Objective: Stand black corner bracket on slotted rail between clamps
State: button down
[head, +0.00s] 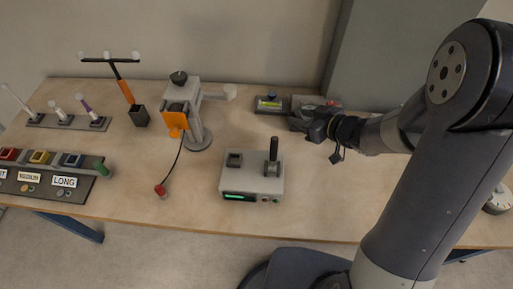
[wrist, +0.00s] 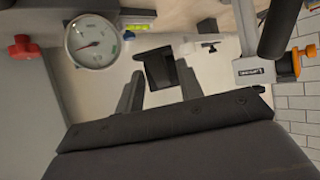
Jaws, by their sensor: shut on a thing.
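My gripper (head: 312,128) is at the right rear of the table, in front of a grey fixture (head: 297,108) with a red part. In the wrist view, the two fingers of my gripper (wrist: 160,85) are apart, with a black angular piece, the black corner bracket (wrist: 160,68), between their tips. The fingers are shut on the bracket. In the head view I cannot make out the bracket against the dark gripper. I cannot clearly identify the slotted rail or its clamps in either view.
The wrist view shows a round dial gauge (wrist: 92,41), a red knob (wrist: 23,47) and a grey fixture with an orange knob (wrist: 286,67). A grey box with a black lever (head: 273,158) stands front centre. An orange-fronted stand (head: 176,118) is left of it. The front right table is mostly clear.

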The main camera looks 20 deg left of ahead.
aim_at(296, 151)
jog(key=shift+f+b, duration=1.05)
jog(key=shift+f, duration=0.5)
notch_tip(296, 151, down, 10)
jog(key=shift+r+b, duration=0.1)
jog(key=shift+b, duration=0.8)
jog(key=c, duration=0.9)
grip_release()
jog(key=shift+c, duration=0.2)
